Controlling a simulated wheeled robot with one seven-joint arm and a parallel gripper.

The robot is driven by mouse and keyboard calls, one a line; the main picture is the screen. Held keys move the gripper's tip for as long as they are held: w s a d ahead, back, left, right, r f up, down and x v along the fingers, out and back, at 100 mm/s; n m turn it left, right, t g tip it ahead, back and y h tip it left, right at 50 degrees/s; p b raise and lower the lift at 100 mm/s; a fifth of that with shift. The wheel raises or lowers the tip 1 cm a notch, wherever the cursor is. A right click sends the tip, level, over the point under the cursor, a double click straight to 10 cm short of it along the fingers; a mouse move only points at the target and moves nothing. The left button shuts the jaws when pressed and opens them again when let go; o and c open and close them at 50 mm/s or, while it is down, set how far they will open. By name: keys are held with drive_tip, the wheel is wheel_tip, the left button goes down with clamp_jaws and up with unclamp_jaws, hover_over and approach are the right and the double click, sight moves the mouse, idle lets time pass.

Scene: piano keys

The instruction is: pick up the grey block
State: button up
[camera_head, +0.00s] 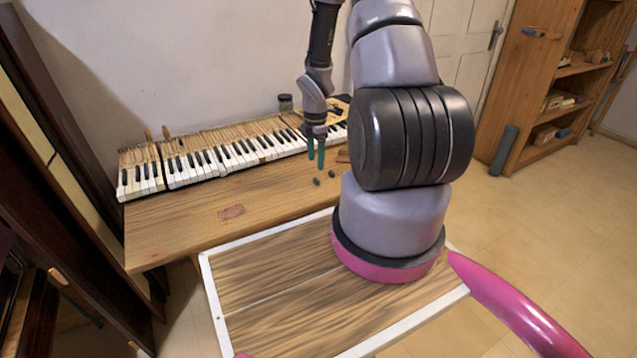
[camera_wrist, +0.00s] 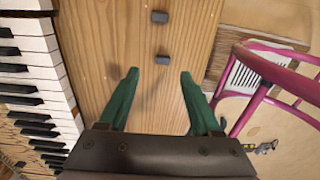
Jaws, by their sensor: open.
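Two small dark grey blocks lie on the wooden bench. One block (camera_wrist: 162,60) lies close to my fingertips and between their lines in the wrist view. The other block (camera_wrist: 160,17) lies farther up that picture. In the head view they are two small dark spots, one (camera_head: 317,181) just below my fingers and one (camera_head: 331,173) to its right. They look alike, so I cannot tell which is meant. My gripper (camera_head: 316,158) is above the bench, with green fingers apart and empty; it also shows in the wrist view (camera_wrist: 159,74).
The wooden bench (camera_head: 180,225) bears a row of piano keys (camera_head: 235,155) along its back. In the wrist view the keys (camera_wrist: 35,75) run down the left side. A dark jar (camera_head: 285,102) stands behind the keys.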

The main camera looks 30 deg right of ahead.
sight(317, 179)
drive_tip(key=f, duration=0.6)
drive_tip(key=shift+s+d+f, duration=0.1)
drive_tip(key=shift+s+f, duration=0.2)
drive_tip(key=shift+f, duration=0.1)
clamp_jaws()
